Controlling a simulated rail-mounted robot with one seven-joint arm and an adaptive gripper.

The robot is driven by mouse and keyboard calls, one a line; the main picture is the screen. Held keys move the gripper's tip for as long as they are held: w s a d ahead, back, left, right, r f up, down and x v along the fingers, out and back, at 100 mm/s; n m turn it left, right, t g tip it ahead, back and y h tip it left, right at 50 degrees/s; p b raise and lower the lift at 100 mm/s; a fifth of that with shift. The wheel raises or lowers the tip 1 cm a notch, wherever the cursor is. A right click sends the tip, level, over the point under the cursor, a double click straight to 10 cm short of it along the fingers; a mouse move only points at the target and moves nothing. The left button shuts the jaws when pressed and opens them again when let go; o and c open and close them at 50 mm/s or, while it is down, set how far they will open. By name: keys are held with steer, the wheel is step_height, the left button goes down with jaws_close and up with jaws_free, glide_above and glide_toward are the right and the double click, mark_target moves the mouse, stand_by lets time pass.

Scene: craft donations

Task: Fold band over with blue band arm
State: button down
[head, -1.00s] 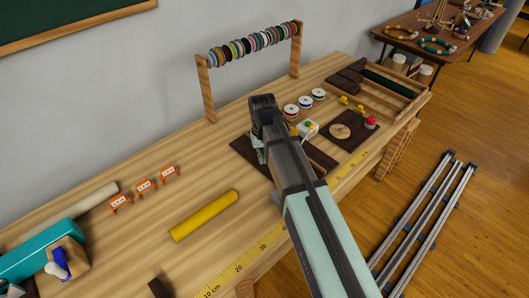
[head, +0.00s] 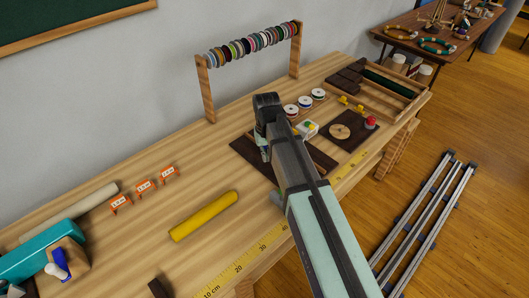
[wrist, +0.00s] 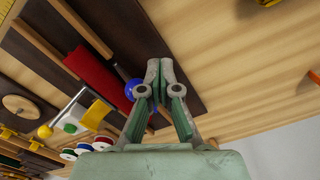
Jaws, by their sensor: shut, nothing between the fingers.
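My gripper (wrist: 153,68) is shut and empty in the wrist view, its fingertips together over a dark brown board (wrist: 165,50). A round blue knob (wrist: 131,86), which looks like the end of the blue band arm, lies beside and partly behind the left finger. I cannot tell whether they touch. A flat red piece (wrist: 88,72), perhaps the band, lies left of the knob. In the head view my gripper (head: 265,153) points down over the dark board (head: 243,148), and my arm hides the red piece and blue knob.
A yellow flag-like piece (wrist: 97,114) and a small white block with coloured buttons (head: 307,128) stand close by. White spools (head: 291,110) are behind. A yellow roll (head: 204,215) lies to the left on the bench. Bare wood shows between the roll and board.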

steer(key=w+d+p, duration=0.1)
steer(key=w+d, duration=0.6)
steer(key=shift+d, duration=0.2)
stand_by(0.9)
stand_by(0.3)
step_height(320, 180, up, 9)
steer(key=p, duration=0.5)
steer(key=shift+p, duration=0.35)
stand_by(0.3)
